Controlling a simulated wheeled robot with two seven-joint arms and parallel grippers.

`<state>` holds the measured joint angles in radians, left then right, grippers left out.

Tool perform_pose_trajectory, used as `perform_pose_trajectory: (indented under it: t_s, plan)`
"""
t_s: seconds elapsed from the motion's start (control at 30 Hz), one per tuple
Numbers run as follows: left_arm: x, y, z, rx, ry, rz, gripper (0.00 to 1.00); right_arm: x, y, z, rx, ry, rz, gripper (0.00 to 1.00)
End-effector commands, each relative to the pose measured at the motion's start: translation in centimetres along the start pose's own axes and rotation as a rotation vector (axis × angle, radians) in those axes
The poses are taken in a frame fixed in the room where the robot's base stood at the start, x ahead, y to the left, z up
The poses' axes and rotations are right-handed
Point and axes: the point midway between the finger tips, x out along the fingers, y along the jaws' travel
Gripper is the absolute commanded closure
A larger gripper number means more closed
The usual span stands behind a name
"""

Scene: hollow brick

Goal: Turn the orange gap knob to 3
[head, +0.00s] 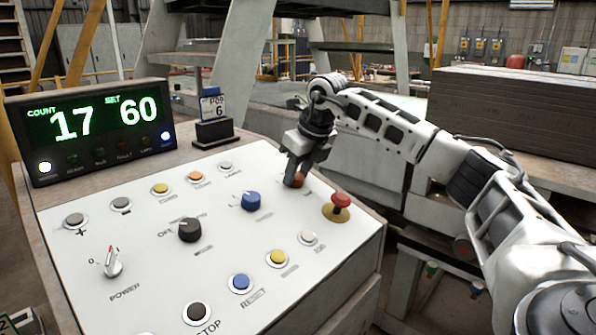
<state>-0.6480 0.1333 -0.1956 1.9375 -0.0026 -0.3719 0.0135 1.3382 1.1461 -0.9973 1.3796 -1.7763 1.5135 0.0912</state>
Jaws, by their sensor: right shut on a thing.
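The orange gap knob (295,180) sits near the far right corner of the white control panel (140,233). My right gripper (296,174) reaches down from above and is shut on the knob, hiding most of it. Only a bit of orange shows between and below the fingers. The knob's pointer and its number marks are too hidden or small to read. My left gripper is not in view.
A red mushroom button (339,204) stands just right of the gripper. A display (92,131) reads COUNT 17, SET 60. A small card stand (213,121) is behind the panel.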

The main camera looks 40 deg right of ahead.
Motion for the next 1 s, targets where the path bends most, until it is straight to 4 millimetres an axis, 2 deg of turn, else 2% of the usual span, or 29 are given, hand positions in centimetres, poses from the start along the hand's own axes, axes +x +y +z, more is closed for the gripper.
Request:
perform_pose_trajectory:
  t_s: [0.37,1.0]
  plan:
    - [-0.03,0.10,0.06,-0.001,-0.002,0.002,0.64,-0.08,0.02,0.06,0.148,-0.002,-0.017,0.89]
    - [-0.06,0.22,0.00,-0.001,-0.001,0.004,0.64,-0.16,0.00,0.12,0.736,-0.004,-0.083,0.89]
